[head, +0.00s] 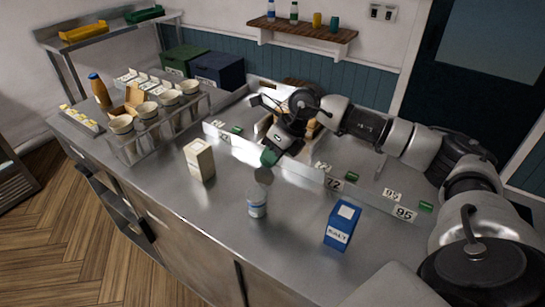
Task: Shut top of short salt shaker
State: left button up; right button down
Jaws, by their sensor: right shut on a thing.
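The short salt shaker (257,205) is a small pale cylinder with a label, upright near the middle of the steel counter. Its dark round top (263,176) stands raised at the back of the shaker, tilted away from the opening. My right gripper (269,158) reaches in from the right, behind the shaker. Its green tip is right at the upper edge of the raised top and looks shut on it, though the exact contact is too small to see. My left gripper is not in view.
A blue SALT box (342,225) stands right of the shaker and a cream carton (200,160) left of it. A clear rack (128,150) with several cups is farther left. A low steel ledge (300,172) with number tags runs behind. The counter's front is clear.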

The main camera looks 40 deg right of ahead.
jog(key=shift+s+a+r+t+h+b, duration=0.1)
jog(key=shift+s+a+t+h+b, duration=0.15)
jog(key=shift+a+h, duration=0.15)
jog(key=shift+s+a+t+h+b, duration=0.15)
jog(key=shift+a+h+b, duration=0.1)
jog(key=shift+h, duration=0.15)
jog(key=s+a+t+h+b, duration=0.1)
jog(key=h+b, duration=0.1)
jog(key=b, duration=0.2)
jog(key=a+f+n+t+h+b, duration=0.1)
jog(key=a+t+h+b, duration=0.1)
jog(key=h+b, duration=0.1)
jog(key=s+a+n+t+h+b, duration=0.1)
jog(key=a+h+b, duration=0.1)
jog(key=b, duration=0.2)
jog(key=shift+s+a+f+h+b, duration=0.2)
jog(key=shift+s+a+h+b, duration=0.1)
jog(key=shift+s+b, duration=0.1)
jog(key=a+f+n+t+h+b, duration=0.1)
jog(key=f+t+h+b, duration=0.1)
jog(key=s+a+f+n+t+h+b, duration=0.1)
jog(key=f+t+h+b, duration=0.1)
jog(key=h, duration=0.1)
jog(key=a+f+n+t+h+b, duration=0.1)
jog(key=f+t+h+b, duration=0.1)
jog(key=shift+s+h, duration=0.25)
jog(key=shift+h, duration=0.15)
jog(key=shift+t+b, duration=0.5)
jog(key=shift+b, duration=0.2)
